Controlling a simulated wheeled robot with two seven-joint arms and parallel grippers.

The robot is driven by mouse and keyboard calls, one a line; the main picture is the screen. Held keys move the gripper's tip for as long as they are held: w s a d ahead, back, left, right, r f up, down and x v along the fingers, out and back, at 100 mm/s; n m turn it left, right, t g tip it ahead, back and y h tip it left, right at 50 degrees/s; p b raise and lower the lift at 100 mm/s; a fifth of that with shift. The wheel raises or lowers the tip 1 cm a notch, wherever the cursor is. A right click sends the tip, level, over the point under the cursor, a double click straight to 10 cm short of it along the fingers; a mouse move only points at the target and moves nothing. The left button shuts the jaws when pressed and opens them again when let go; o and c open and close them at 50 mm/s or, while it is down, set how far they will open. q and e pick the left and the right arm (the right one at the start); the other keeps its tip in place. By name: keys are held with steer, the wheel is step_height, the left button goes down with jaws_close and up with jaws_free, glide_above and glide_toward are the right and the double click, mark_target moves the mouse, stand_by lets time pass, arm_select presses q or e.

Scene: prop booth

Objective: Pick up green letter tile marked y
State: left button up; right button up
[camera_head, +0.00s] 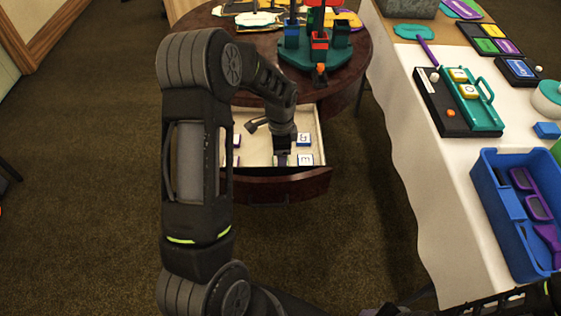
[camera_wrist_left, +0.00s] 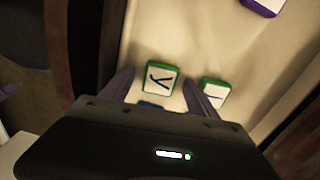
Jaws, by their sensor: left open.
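In the left wrist view, the green letter tile marked y (camera_wrist_left: 158,78) lies flat in the pale drawer, its white face and dark letter showing. My left gripper (camera_wrist_left: 157,86) is open, with one finger on each side of this tile. In the head view, my left gripper (camera_head: 281,152) reaches down into the open drawer (camera_head: 290,184) and mostly hides the tile. A second green tile (camera_wrist_left: 214,93) lies just right of the right finger, partly covered. A blue tile (camera_wrist_left: 151,104) is mostly hidden behind the gripper body. My right gripper is not in view.
Blue tiles (camera_head: 305,159) and purple tiles lie elsewhere in the drawer. The drawer walls are close around my gripper. The round table (camera_head: 352,72) above holds a teal stand (camera_head: 312,57). A white-clothed table (camera_head: 435,175) with a blue bin (camera_head: 490,200) stands right.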

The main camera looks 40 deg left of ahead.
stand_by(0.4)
arm_select(q)
steer(key=c, duration=1.4)
steer(key=shift+r, duration=0.1)
steer(key=shift+c, duration=0.2)
step_height(320, 180, up, 10)
steer(key=shift+p, duration=0.3)
